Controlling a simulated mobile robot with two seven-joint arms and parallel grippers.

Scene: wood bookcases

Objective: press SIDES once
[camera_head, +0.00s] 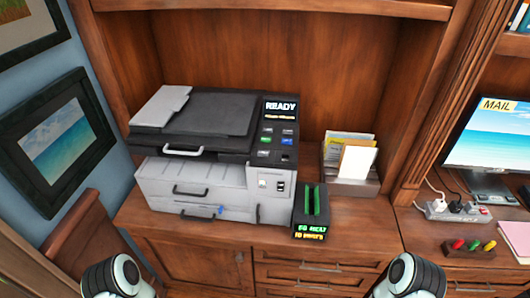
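A grey and black printer (205,150) stands on the wooden cabinet top, left of centre. Its control panel, on the right of its top, has a lit display (281,107) reading READY over a smaller line that I cannot read. Below the display are several small buttons, among them a green one (264,140) and a blue one (287,141). Their labels are too small to read, so I cannot tell which is SIDES. Only rounded white and dark parts of my two arms show at the bottom edge, well below the printer; no gripper fingers are visible.
A black holder (311,212) with green slots and lit text stands close to the printer's right front. A paper rack (350,180) is farther right. A monitor (490,140), power strip (455,212) and pink pad (517,238) are at the right. A chair back (85,240) is lower left.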

